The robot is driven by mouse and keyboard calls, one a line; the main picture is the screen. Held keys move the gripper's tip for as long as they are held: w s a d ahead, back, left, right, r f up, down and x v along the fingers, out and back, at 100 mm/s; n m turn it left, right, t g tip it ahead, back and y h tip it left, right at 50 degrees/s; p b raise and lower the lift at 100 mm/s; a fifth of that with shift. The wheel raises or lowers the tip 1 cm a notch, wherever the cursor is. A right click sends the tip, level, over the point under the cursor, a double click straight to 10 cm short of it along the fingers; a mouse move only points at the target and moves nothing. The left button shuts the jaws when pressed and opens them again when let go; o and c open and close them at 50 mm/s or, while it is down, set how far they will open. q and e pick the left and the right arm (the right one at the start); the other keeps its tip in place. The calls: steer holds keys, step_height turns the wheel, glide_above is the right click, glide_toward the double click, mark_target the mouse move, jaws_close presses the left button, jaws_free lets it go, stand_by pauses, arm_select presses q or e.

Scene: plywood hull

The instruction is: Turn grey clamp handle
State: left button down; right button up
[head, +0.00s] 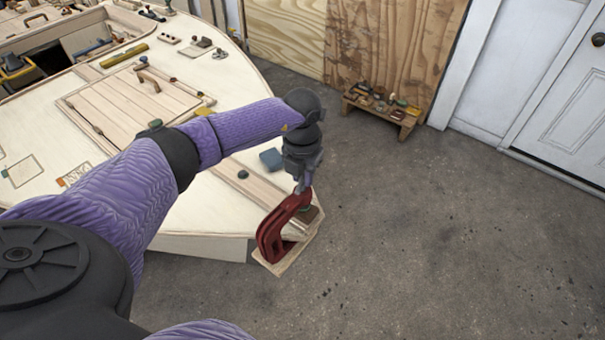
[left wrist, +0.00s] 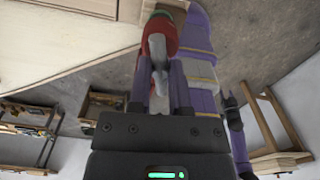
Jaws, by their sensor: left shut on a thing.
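A red clamp (head: 270,235) sits at the hull's near right corner, over a small plywood piece (head: 290,257). My left gripper (head: 303,186) is above the clamp's upper end, pointing down. In the left wrist view the grey clamp handle (left wrist: 159,78) lies between its two fingers, which are shut on it. The red clamp body (left wrist: 160,36) shows just beyond the handle. In the head view the gripper mostly hides the handle.
The plywood hull (head: 205,215) fills the left, with a slatted hatch (head: 110,115) and tools on it. A blue block (head: 271,159) and a dark knob (head: 243,174) lie near my left forearm. A low wooden bench (head: 385,116) stands by the wall. The concrete floor at right is clear.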

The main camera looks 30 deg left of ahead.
mark_target(302, 177)
arm_select(q)
steer(key=m, duration=0.2)
steer(key=shift+m, duration=0.4)
steer(key=c, duration=0.5)
jaws_free()
step_height(302, 177, up, 10)
steer(key=shift+p, duration=0.75)
